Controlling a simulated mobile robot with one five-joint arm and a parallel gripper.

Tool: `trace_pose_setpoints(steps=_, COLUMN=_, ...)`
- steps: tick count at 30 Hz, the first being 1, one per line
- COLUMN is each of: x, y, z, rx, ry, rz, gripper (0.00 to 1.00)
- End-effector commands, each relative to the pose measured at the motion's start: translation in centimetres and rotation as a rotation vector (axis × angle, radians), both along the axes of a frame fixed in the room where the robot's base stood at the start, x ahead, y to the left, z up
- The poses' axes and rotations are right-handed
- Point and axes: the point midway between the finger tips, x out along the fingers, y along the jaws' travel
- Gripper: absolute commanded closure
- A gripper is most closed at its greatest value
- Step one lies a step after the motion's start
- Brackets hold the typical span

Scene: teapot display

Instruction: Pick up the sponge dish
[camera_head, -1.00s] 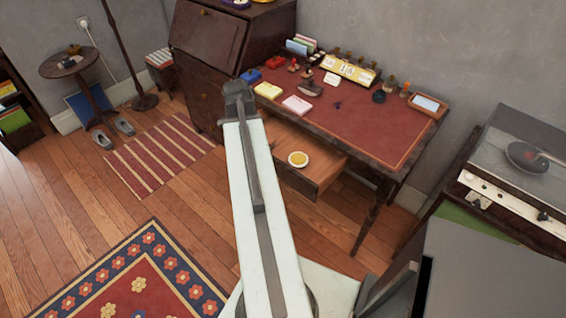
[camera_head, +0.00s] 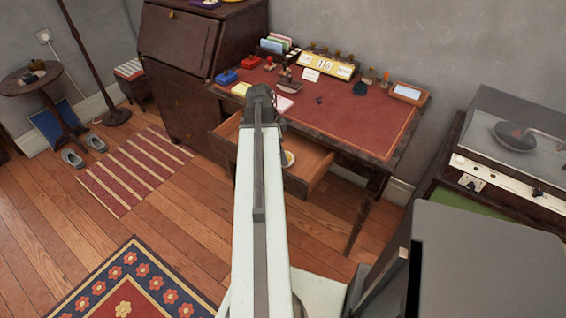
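The sponge dish (camera_head: 290,158), a small round white dish with a yellow middle, lies inside the open desk drawer (camera_head: 313,170). My arm hides its left part. My gripper (camera_head: 260,94) is at the far end of my raised white arm and shows in front of the desk's left front edge. In the picture it is above and a little left of the dish, apart from it. Its fingers are too small and dark to tell open from shut.
The red-topped desk (camera_head: 350,112) carries stamps, pads, a calendar block (camera_head: 327,64) and a small tray (camera_head: 408,92). A dark bureau (camera_head: 185,95) stands left of it.

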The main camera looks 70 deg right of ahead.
Motion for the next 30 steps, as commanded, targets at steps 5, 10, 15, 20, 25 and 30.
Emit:
trace_pose_setpoints(steps=5, x=-0.2, y=-0.2, z=-3.9, rx=0.0, ry=0.0, rz=0.0, gripper=0.04)
trace_pose_setpoints(steps=10, x=-0.4, y=-0.3, z=-4.2, rx=0.0, ry=0.0, rz=0.001, gripper=0.04)
trace_pose_setpoints(steps=15, x=-0.4, y=-0.3, z=-4.0, rx=0.0, ry=0.0, rz=0.002, gripper=0.15)
trace_pose_setpoints(steps=20, x=-0.4, y=-0.3, z=-4.0, rx=0.0, ry=0.0, rz=0.002, gripper=0.6)
trace_pose_setpoints(steps=25, x=-0.3, y=-0.3, z=-4.0, rx=0.0, ry=0.0, rz=0.003, gripper=0.8)
trace_pose_setpoints(steps=30, x=-0.3, y=-0.3, z=-3.8, rx=0.0, ry=0.0, rz=0.003, gripper=0.8)
